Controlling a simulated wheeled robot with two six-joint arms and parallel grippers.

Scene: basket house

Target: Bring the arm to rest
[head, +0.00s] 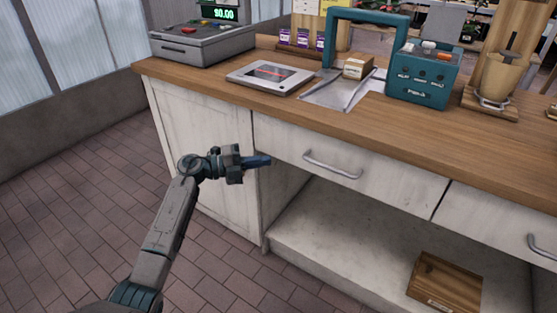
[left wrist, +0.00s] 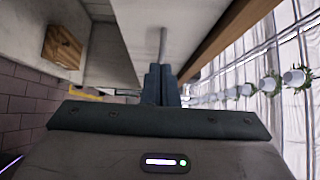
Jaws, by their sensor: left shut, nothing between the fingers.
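My left gripper (head: 258,161) is in front of the counter, below the countertop edge and left of the drawer handle. Its fingers are shut together with nothing between them. The shut fingers also show in the left wrist view (left wrist: 161,84), where they point toward the drawer handle (left wrist: 163,46) without visibly holding it. My left arm (head: 165,225) reaches up from the bottom left of the head view. My right gripper is in neither view.
The wooden countertop (head: 215,86) holds a cash register (head: 197,45), a flat scanner (head: 270,77), a small box (head: 358,66) and a teal machine (head: 423,75). The drawer handle (head: 333,165) sticks out. A wooden crate (head: 444,284) stands on the lower shelf. Tiled floor (head: 75,190) at left is clear.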

